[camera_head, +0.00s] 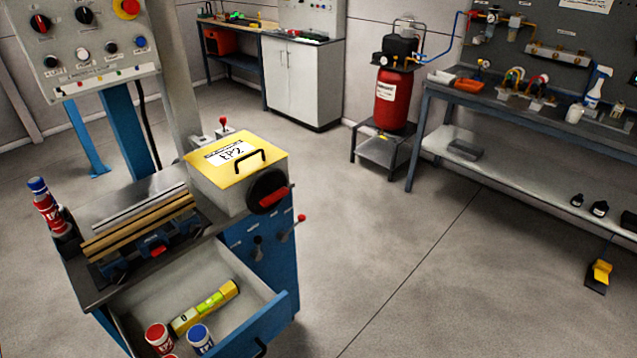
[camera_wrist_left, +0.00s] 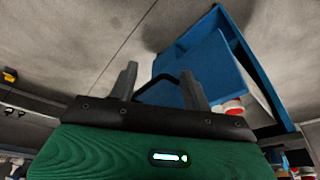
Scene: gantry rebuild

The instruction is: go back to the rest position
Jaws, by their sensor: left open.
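My left gripper (camera_wrist_left: 160,71) shows in the left wrist view with its two dark fingers apart and nothing held between them. Beyond the fingers is the blue front of an open drawer (camera_wrist_left: 200,75) with its dark handle (camera_wrist_left: 156,82). The handle appears between the fingers in the picture; I cannot tell how far it is from them. In the head view the same drawer (camera_head: 275,322) stands pulled out of the blue cabinet, its handle (camera_head: 261,347) at the bottom edge. Neither gripper shows in the head view, and my right gripper is in no view.
The drawer holds a yellow level (camera_head: 205,306), a red-labelled can (camera_head: 158,338) and a blue-lidded can (camera_head: 200,338). A yellow-topped box (camera_head: 238,175) and a spray can (camera_head: 45,205) stand on the cabinet. A workbench (camera_head: 540,165) stands right; the floor between is clear.

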